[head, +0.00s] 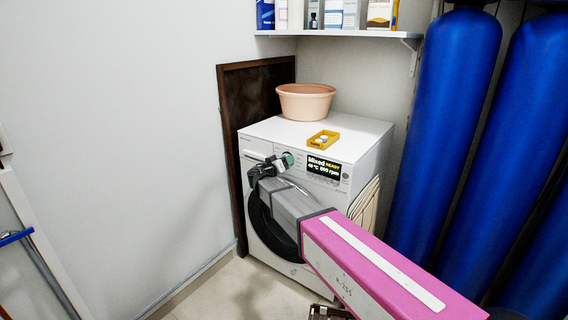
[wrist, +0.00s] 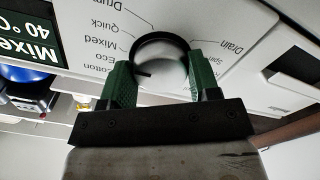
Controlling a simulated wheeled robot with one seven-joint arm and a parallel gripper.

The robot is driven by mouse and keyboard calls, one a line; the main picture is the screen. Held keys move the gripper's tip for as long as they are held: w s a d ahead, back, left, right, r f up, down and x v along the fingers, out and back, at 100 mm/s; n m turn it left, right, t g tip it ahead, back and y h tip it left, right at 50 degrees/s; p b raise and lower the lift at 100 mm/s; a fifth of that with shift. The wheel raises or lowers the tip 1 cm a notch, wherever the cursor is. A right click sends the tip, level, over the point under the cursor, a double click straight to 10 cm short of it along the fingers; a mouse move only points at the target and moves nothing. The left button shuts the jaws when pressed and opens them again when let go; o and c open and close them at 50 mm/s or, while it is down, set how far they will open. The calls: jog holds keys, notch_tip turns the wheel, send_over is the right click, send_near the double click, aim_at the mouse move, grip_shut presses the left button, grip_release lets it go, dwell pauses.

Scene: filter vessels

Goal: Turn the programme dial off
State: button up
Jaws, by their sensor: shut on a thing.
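The washing machine (head: 318,142) is white, with its programme dial (wrist: 163,58) on the front panel. In the wrist view, which is upside down, the dial is round with a dark rim and a pale face. Printed programme names such as Mixed, Quick, Cotton and Drain surround it. My gripper (wrist: 158,66) has its two green fingers on opposite sides of the dial and is shut on it. In the head view my gripper (head: 286,161) hides most of the dial. The display (head: 323,167) reads Mixed, READY, 40 °C, 800 rpm. The dial's pointer is not clear.
A peach basin (head: 305,103) and a yellow tray (head: 323,140) with white pieces stand on the machine. A shelf (head: 340,34) with bottles and boxes hangs above. Tall blue vessels (head: 442,110) stand at the right. A dark brown board (head: 232,150) leans behind the machine.

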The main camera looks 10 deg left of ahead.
jog(key=shift+r+n, duration=0.15)
jog(key=shift+n, duration=8.65)
jog(key=o, duration=0.9)
jog(key=shift+s, duration=0.15)
jog(key=v, duration=1)
jog(key=shift+s+a, duration=0.15)
jog(key=shift+s, duration=0.1)
